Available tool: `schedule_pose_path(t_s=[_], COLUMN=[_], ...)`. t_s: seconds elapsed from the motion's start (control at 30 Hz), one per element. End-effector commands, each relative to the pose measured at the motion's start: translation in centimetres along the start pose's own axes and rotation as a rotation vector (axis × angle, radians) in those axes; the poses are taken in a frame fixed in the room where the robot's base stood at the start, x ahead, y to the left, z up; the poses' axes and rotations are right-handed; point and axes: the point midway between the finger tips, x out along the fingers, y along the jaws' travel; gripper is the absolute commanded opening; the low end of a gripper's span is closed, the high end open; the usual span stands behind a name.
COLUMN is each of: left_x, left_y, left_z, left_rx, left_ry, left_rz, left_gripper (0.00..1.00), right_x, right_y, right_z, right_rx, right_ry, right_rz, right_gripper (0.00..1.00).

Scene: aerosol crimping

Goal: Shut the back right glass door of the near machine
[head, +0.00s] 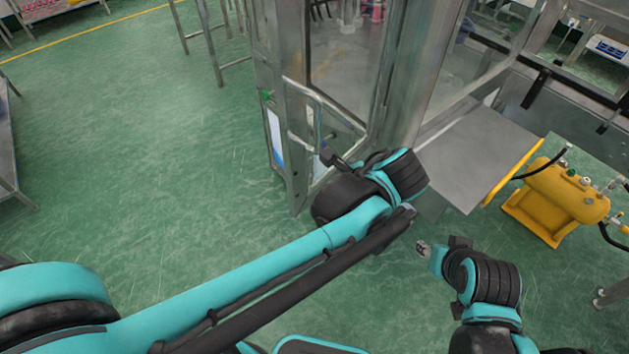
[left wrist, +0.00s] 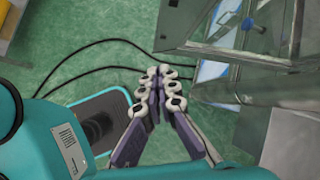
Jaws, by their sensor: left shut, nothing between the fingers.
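The near machine's steel frame (head: 420,62) stands at the upper middle of the head view. A tall glass door pane (head: 345,65) in a steel frame shows there, with a bar handle (head: 318,96) near its left edge. My left arm reaches across to the door's lower part and hides some of it. My left gripper (left wrist: 163,80) is shut and empty in the left wrist view, over the floor and left of the steel framework (left wrist: 230,52); its fingers are not clear in the head view. My right gripper (head: 425,248) is low at right, apart from the machine; its jaws are unclear.
A steel shelf (head: 470,155) and a yellow tank (head: 562,195) with hoses are right of the door. Black cables (left wrist: 90,62) cross the floor. Green floor at left is clear.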

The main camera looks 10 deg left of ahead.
Motion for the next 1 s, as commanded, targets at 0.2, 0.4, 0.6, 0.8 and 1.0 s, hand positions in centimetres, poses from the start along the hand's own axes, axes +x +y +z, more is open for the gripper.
schedule_pose_path(t_s=[0.2,0.4,0.6,0.8,1.0], left_x=[-4.1,-3.6,0.0,4.4,6.7], left_y=[-2.0,-2.2,-2.3,-2.4,-3.0], left_z=[-2.1,-2.3,-1.7,-0.9,1.0], left_rx=[0.306,0.361,0.357,0.356,0.356], left_ry=[-0.145,-0.176,-0.175,-0.174,-0.174], left_rz=[0.000,0.007,0.008,0.008,0.007], left_gripper=[0.00,0.00,0.00,0.00,0.00], right_x=[-1.3,-1.1,-0.3,0.6,0.9], right_y=[0.0,0.0,0.0,0.0,0.0], right_z=[-0.9,-0.7,-0.2,0.4,0.7], right_rx=[0.000,0.000,0.000,0.000,0.000], right_ry=[0.000,0.000,0.000,0.000,0.000], right_rz=[0.000,0.000,0.000,0.000,0.000], right_gripper=[0.40,0.40,0.40,0.40,0.40])
